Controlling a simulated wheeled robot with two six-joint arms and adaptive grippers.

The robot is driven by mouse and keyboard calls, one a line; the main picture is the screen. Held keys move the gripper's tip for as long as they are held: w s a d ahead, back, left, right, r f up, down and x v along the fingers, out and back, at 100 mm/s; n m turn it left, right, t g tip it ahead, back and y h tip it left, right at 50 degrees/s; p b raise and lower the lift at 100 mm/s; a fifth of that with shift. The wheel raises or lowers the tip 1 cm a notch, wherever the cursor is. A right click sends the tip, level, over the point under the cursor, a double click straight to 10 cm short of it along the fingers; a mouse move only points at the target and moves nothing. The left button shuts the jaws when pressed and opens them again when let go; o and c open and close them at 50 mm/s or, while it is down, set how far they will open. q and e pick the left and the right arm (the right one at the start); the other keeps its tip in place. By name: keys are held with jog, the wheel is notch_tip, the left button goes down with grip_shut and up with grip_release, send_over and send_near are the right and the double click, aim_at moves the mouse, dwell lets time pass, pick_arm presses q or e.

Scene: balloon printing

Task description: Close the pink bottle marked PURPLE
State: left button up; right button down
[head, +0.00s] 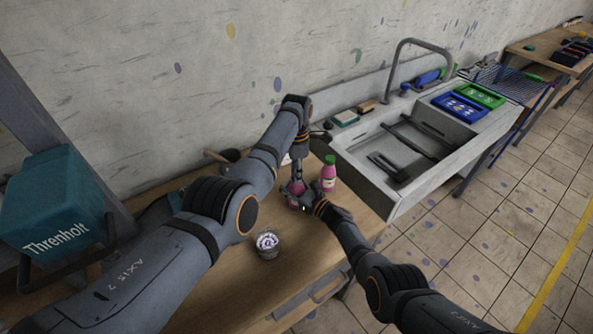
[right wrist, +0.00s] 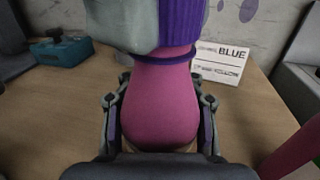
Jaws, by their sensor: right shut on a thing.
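A pink bottle (right wrist: 160,100) stands upright in my right gripper (right wrist: 160,140), whose fingers are shut around its body. Its purple cap (right wrist: 178,25) sits at the neck, with a purple ring below it. In the head view the pink bottle (head: 296,187) is mostly hidden by the grippers, and its marking cannot be read. My left gripper (head: 299,158) comes down from above onto the cap. A pale part of it (right wrist: 128,22) covers the cap's left side, and I cannot tell whether its fingers grip.
A second pink bottle with a green cap (head: 328,173) stands close to the right. A round jar (head: 267,244) sits nearer on the wooden table (head: 225,290). A card reading BLUE (right wrist: 221,62) stands behind. The sink (head: 350,170) borders the table.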

pick_arm(q)
grip_shut()
jog(key=m, duration=2)
jog(key=shift+w+m, duration=0.1)
jog(key=shift+m, duration=0.2)
jog(key=m, duration=1.1)
jog(key=shift+m, duration=0.4)
jog(key=m, duration=0.5)
jog(key=shift+m, duration=0.3)
jog(key=m, duration=0.5)
jog(key=shift+m, duration=0.4)
jog(key=o, duration=0.9)
grip_release()
jog(key=shift+f, duration=0.1)
